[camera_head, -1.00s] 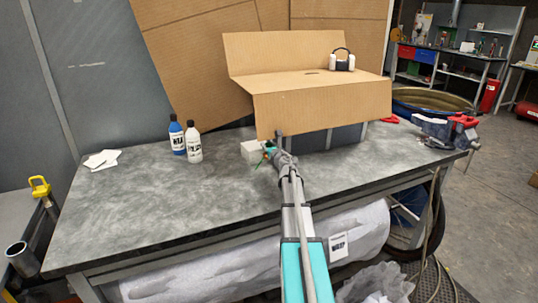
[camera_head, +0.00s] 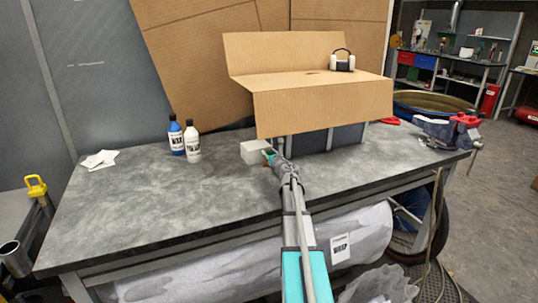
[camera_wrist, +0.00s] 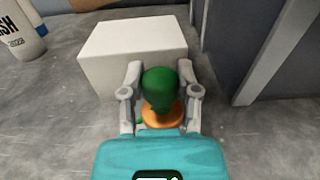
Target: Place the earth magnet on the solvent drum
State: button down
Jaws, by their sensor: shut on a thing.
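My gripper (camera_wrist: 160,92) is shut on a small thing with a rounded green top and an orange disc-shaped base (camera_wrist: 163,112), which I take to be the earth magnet. Both grey fingers flank its green part in the wrist view. In the head view my gripper (camera_head: 268,157) is low over the workbench beside a white block, and the magnet is mostly hidden there. I cannot tell whether the magnet touches the bench.
The white block (camera_wrist: 135,50) stands just beyond my fingers. A cardboard box (camera_head: 320,108) rises beside them on the grey workbench (camera_head: 150,215). A blue bottle (camera_head: 176,140) and white bottle (camera_head: 193,147) stand left. A vise (camera_head: 450,135) is at the right end. The bench's left half is mostly clear.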

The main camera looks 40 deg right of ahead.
jog(key=shift+f, duration=0.15)
jog(key=shift+c, duration=1.7)
grip_release()
jog(key=shift+s, duration=0.15)
jog(key=v, duration=1.1)
jog(key=shift+s+a, duration=0.1)
jog(key=shift+s, duration=0.3)
